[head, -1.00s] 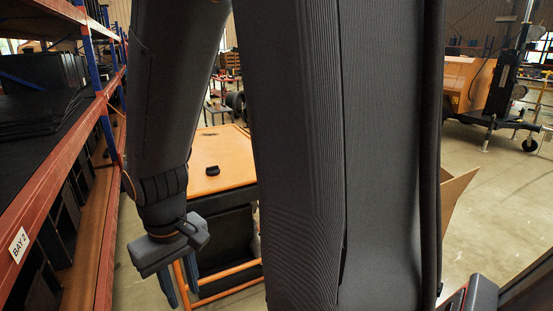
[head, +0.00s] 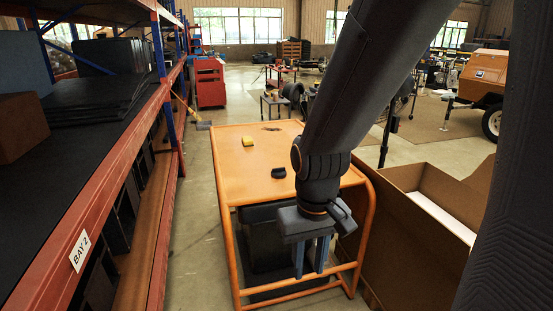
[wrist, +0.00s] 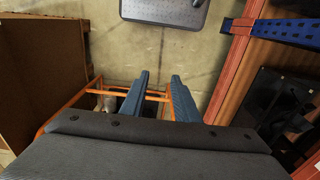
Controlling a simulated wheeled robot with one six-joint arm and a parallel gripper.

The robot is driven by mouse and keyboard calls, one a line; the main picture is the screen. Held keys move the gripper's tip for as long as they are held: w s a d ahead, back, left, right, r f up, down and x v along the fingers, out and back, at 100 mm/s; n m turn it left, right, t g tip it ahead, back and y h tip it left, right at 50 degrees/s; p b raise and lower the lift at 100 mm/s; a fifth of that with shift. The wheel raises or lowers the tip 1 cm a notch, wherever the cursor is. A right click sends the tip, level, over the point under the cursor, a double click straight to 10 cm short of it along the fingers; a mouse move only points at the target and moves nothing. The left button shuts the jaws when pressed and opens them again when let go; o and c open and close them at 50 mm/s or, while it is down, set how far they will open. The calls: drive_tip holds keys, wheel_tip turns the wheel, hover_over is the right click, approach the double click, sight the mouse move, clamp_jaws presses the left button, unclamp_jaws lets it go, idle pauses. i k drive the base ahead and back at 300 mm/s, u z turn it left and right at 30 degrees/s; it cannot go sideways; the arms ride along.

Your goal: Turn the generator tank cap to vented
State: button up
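The generator (head: 232,172) has an orange top and an orange tube frame around a dark body. A small black cap-like piece (head: 278,172) sits on its top; which setting it is at is too small to tell. The wrist view also shows my gripper (wrist: 160,80) open over floor and orange tubes. The cap does not show in the wrist view.
A shelving rack (head: 105,150) labelled BAY 2 runs along the left. An open cardboard box (head: 400,240) stands close on the right of the generator. A red cabinet (head: 210,82) and an orange trailer (head: 484,75) stand farther back. Floor between rack and generator is clear.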

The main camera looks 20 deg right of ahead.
sight(280, 172)
drive_tip(key=i, duration=1.3)
